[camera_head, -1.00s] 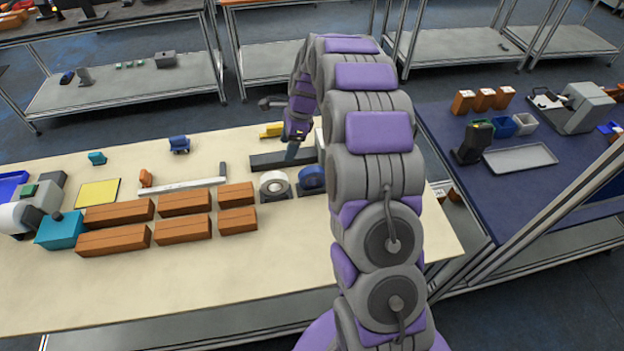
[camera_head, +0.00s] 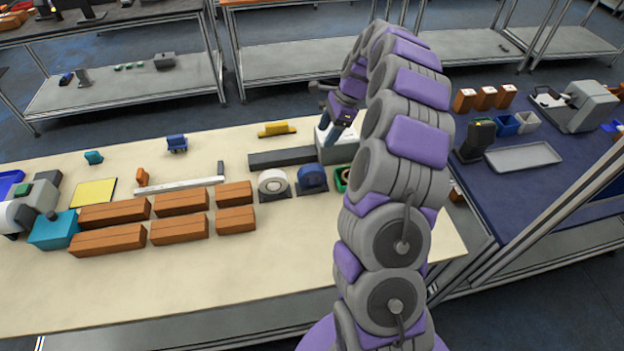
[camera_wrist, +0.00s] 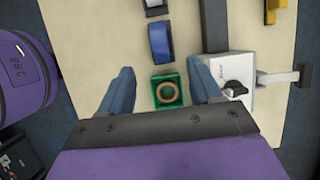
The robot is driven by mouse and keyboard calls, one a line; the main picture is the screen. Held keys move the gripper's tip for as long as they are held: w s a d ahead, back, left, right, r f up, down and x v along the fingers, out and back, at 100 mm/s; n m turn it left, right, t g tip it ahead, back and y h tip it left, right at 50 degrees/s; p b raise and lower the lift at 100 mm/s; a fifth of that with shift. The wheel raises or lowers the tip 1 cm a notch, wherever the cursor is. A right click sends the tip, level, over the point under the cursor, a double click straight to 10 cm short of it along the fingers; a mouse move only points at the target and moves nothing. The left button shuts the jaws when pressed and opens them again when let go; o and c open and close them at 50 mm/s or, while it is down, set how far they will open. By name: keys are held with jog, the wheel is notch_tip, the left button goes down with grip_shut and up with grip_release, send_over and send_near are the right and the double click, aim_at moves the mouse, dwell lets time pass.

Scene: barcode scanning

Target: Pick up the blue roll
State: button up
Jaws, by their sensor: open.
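The blue roll (camera_head: 312,178) stands on a dark holder on the cream table, between a white roll (camera_head: 273,184) and a green box (camera_head: 341,179). In the wrist view the blue roll (camera_wrist: 160,42) lies ahead of my gripper (camera_wrist: 158,80), beyond the green box (camera_wrist: 167,91), which holds a tan ring. My gripper is open and empty, its two blue fingers spread on either side of the green box as seen from above. In the head view my gripper (camera_head: 330,135) hangs above the table to the upper right of the roll. My arm partly hides the green box.
A dark bar (camera_head: 281,158) and a grey-white device (camera_head: 335,150) stand behind the rolls. Brown boxes (camera_head: 181,229) stand to the left. A yellow object (camera_head: 276,129) lies near the back edge. The table front (camera_head: 200,290) is clear.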

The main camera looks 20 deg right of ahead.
aim_at(312, 167)
jog(key=b+x, duration=0.1)
jog(key=x, duration=0.4)
jog(key=b+x, duration=0.1)
jog(key=x, duration=0.5)
jog(key=d+b+x, duration=0.1)
jog(key=x, duration=0.5)
jog(key=shift+s+f+b, duration=0.2)
jog(key=shift+f+b, duration=0.05)
jog(key=shift+b, duration=0.1)
jog(key=shift+r, duration=0.1)
jog(key=shift+c, duration=0.5)
jog(key=c, duration=1)
